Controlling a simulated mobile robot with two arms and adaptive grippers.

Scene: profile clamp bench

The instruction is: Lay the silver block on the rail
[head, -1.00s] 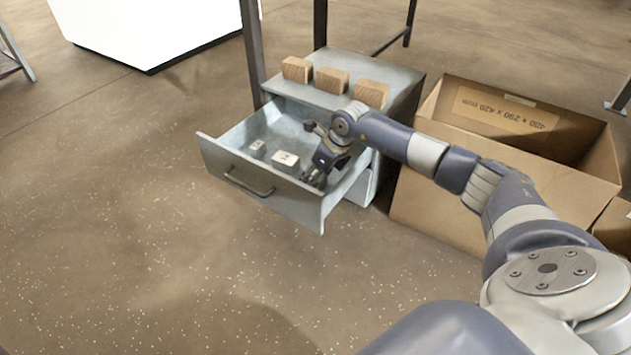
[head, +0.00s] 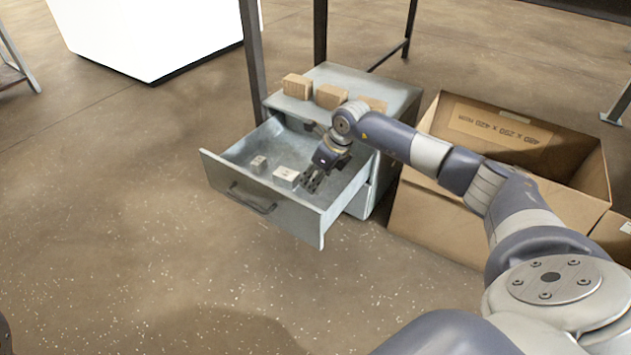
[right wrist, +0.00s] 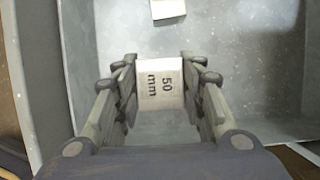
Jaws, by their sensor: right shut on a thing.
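The open drawer (head: 316,222) holds two pale silver-grey blocks on its floor. The larger block (head: 286,175) is beside my right gripper (head: 309,181). In the right wrist view, this block (right wrist: 160,84) shows a "50 mm" marking and sits between the fingers of my right gripper (right wrist: 160,72), which is shut on it. It is low in the drawer; I cannot tell whether it touches the floor. The smaller block (head: 258,163) lies farther left, and a block shows ahead in the right wrist view (right wrist: 168,9). No rail is recognisable. My left gripper is not in view.
Wooden blocks (head: 297,86) stand in a row on the grey cabinet (head: 345,76) above the drawer. A large open cardboard box (head: 440,215) stands close to its right. Dark table legs (head: 252,60) rise behind. The floor at front left is clear.

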